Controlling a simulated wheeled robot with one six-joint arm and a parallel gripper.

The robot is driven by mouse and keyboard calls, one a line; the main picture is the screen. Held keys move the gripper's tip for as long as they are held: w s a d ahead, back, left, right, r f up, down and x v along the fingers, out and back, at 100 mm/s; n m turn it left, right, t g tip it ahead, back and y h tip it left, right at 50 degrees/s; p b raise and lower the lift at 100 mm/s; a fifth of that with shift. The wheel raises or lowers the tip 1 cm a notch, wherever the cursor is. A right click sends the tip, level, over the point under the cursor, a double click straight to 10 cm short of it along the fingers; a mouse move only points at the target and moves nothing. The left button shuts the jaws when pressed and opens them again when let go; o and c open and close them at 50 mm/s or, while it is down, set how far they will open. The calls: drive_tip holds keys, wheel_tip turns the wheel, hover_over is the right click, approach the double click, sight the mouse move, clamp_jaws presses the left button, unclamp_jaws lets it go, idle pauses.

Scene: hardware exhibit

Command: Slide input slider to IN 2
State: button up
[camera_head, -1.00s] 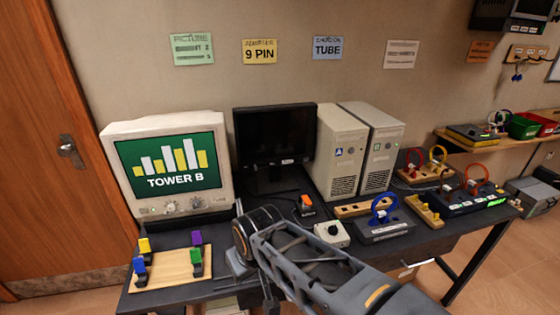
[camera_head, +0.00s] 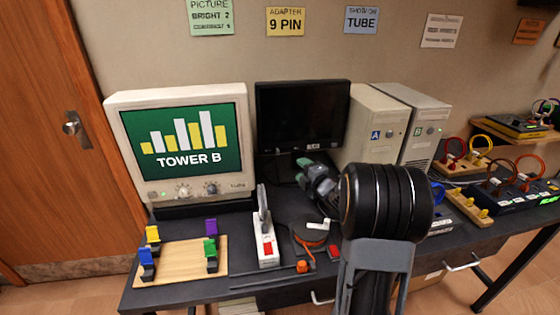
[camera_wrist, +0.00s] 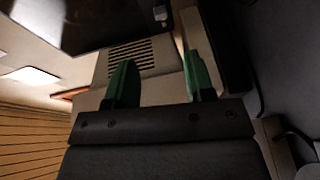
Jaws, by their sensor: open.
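I cannot make out an input slider or an IN 2 label in either view; my arm hides part of the table middle. My gripper (camera_head: 305,172) is in front of the black flat monitor (camera_head: 300,115), its green fingertips toward the monitor's foot. In the wrist view the two green fingers (camera_wrist: 160,78) stand apart with nothing held between them. The old beige monitor (camera_head: 180,140) at left shows TOWER B. Two beige towers stand at the back, tower A (camera_head: 372,130) and tower B (camera_head: 425,135).
A wooden board (camera_head: 190,272) with several coloured clips is at front left. Connector boxes with looped cables (camera_head: 505,190) are at right.

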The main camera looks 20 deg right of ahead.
sight(279, 153)
drive_tip(key=shift+n+y, duration=0.6)
drive_tip(key=shift+n, duration=0.1)
drive_tip(key=w, duration=0.4)
drive_tip(key=w+a+p, duration=0.1)
drive_tip(key=w, duration=0.4)
drive_tip(key=w+a, duration=0.1)
drive_tip(key=w, duration=0.3)
drive_tip(key=shift+w+a+f+p, duration=0.2)
drive_tip(key=shift+w+f+p, duration=0.1)
drive_tip(key=shift+f, duration=0.1)
clamp_jaws()
